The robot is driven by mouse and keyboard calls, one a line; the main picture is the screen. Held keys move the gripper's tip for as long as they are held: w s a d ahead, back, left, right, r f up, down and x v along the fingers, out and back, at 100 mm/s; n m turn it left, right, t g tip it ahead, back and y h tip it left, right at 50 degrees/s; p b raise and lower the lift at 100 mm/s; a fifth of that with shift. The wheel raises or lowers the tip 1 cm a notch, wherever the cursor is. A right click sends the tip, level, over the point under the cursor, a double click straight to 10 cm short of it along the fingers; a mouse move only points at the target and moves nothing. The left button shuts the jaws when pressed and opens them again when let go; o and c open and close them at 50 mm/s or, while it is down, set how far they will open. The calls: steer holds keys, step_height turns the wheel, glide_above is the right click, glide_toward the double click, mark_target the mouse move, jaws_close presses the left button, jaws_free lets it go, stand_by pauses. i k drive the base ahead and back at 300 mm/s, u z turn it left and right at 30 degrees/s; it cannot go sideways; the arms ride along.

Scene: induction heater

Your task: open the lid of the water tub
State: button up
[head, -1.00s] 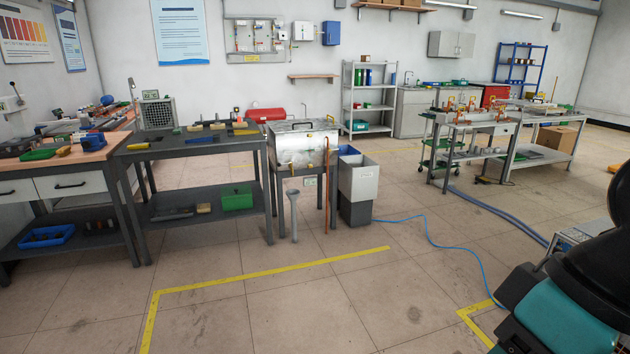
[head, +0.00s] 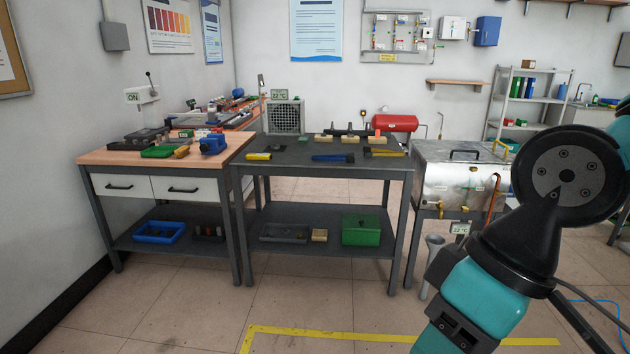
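The water tub (head: 455,183) is a shiny metal box on a dark stand, right of centre in the head view. Its lid (head: 460,152) lies flat on top and looks closed, with a dark handle (head: 465,152) and a second, yellowish handle (head: 502,147) at the right. A brass tap sits low on its front. My teal and black arm covers the right side of the view and hides the tub's right end. My gripper is not in view.
A dark workbench (head: 300,157) with tools stands left of the tub, and a wood-topped bench (head: 120,157) stands further left. A grey funnel-topped pipe (head: 432,262) stands before the tub. The floor (head: 300,310) in front, marked with yellow tape, is clear.

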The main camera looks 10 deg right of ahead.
mark_target(439, 151)
steer(key=z, duration=0.05)
steer(key=i, duration=2.1)
steer(key=z, duration=0.9)
steer(key=i, duration=1.8)
steer(key=z, duration=0.65)
